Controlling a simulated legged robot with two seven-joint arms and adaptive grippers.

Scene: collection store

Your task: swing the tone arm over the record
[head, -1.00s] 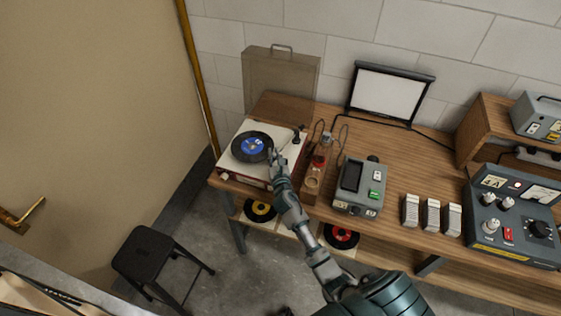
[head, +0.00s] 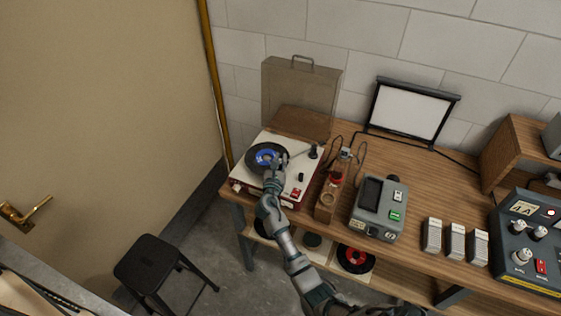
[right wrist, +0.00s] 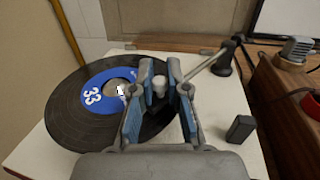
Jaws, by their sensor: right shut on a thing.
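The turntable (head: 249,183) stands at the left end of the wooden bench. A black record (head: 254,153) with a blue label lies on it; in the right wrist view the record (right wrist: 70,112) shows the number 33 on its label. The tone arm (head: 303,153) runs from its dark pivot post at the back right toward the record; in the right wrist view the tone arm (right wrist: 204,63) reaches into my jaws. My right gripper (head: 276,162) is over the record's right part, shut on the tone arm's head end. In the right wrist view, the jaws (right wrist: 158,92) flank a grey knob. My left gripper is not in view.
A grey device (head: 379,208) stands farther right. The raised lid (head: 300,95) is behind the turntable. A black stool (head: 149,262) stands on the floor.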

